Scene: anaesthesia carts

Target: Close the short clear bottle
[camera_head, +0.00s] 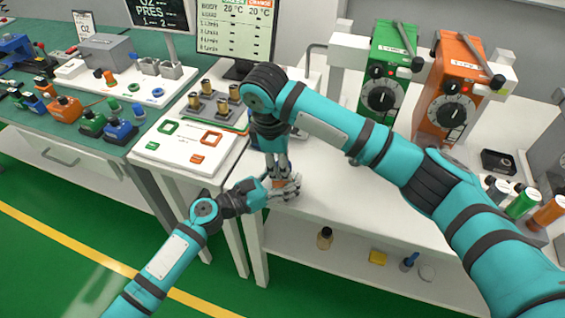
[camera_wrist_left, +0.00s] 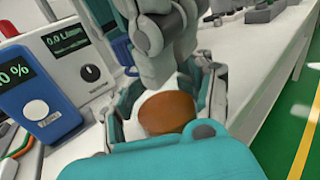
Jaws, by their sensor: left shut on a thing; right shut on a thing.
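The short bottle, with an orange-brown part (camera_wrist_left: 167,112) showing, is between the fingers of my left gripper (camera_head: 284,188) near the front edge of the white table. My left gripper is shut on it from the side; its fingers also show in the left wrist view. My right gripper (camera_head: 277,172) points down from above, right over the bottle, and is shut at its top. The cap itself is hidden by the fingers, and I cannot tell how it sits on the bottle.
Green (camera_head: 390,75) and orange (camera_head: 452,88) vaporizers stand at the back of the white table. A board with brass fittings (camera_head: 212,108) is to the left. Small bottles (camera_head: 522,204) stand far right. A lower shelf holds a bottle (camera_head: 324,238) and a yellow block (camera_head: 377,257).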

